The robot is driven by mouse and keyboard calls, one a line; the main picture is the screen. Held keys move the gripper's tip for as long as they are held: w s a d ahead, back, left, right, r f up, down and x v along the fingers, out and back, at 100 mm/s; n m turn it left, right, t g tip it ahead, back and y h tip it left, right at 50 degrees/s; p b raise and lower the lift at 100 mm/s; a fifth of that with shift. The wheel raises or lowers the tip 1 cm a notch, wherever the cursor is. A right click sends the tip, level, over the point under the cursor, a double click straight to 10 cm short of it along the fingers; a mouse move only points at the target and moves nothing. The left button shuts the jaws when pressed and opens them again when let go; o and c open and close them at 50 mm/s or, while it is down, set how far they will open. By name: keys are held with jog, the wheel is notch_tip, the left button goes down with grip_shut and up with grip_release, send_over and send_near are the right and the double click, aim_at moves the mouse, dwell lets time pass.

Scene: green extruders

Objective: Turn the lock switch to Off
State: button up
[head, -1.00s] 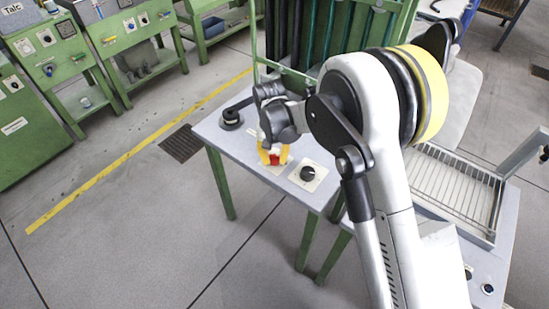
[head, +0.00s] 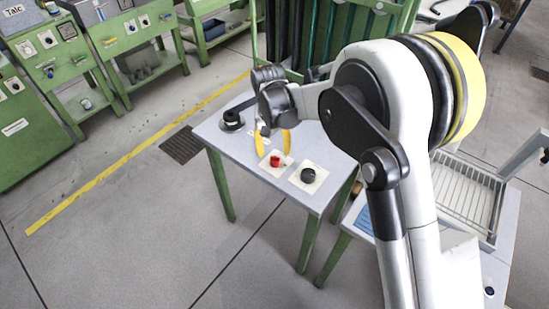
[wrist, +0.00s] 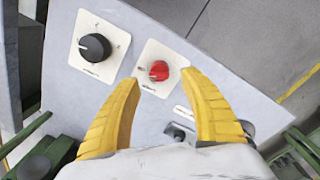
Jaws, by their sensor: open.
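A red rotary knob (wrist: 159,71) sits on a white plate on the grey table; it also shows in the head view (head: 275,161). A larger black rotary knob (wrist: 95,47) sits on its own white plate beside it, and in the head view (head: 308,175) it is right of the red one. The lettering on both plates is too small to read, so I cannot tell which is the lock switch. My gripper (wrist: 159,82) is open and empty, its yellow fingers spread either side of the red knob's line. In the head view my gripper (head: 273,143) is behind the red knob, apart from it.
A black round fixture (head: 232,119) stands at the table's left corner. A third white plate with a dark part (wrist: 180,131) lies between my fingers. A wire rack tray (head: 470,195) is to the right.

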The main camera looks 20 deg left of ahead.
aim_at(273, 157)
notch_tip(273, 157, up, 7)
jog(key=shift+a+f, duration=0.15)
jog(key=shift+a, duration=0.05)
dwell(0.4)
jog(key=s+d+r+m+t+y, duration=0.1)
jog(key=s+d+r+t, duration=0.15)
jog(key=d+r, duration=0.6)
jog(key=s+d+r+m+t, duration=0.1)
jog(key=s+d+r, duration=0.3)
jog(key=d, duration=0.8)
jog(key=s+d+m+t, duration=0.1)
jog(key=s+d+t, duration=0.2)
jog(key=s+d, duration=1)
jog(key=shift+s+d+m, duration=0.2)
jog(key=shift+d+m, duration=0.1)
jog(key=shift+d, duration=0.5)
jog(key=shift+o, duration=0.5)
jog(key=shift+t, duration=0.25)
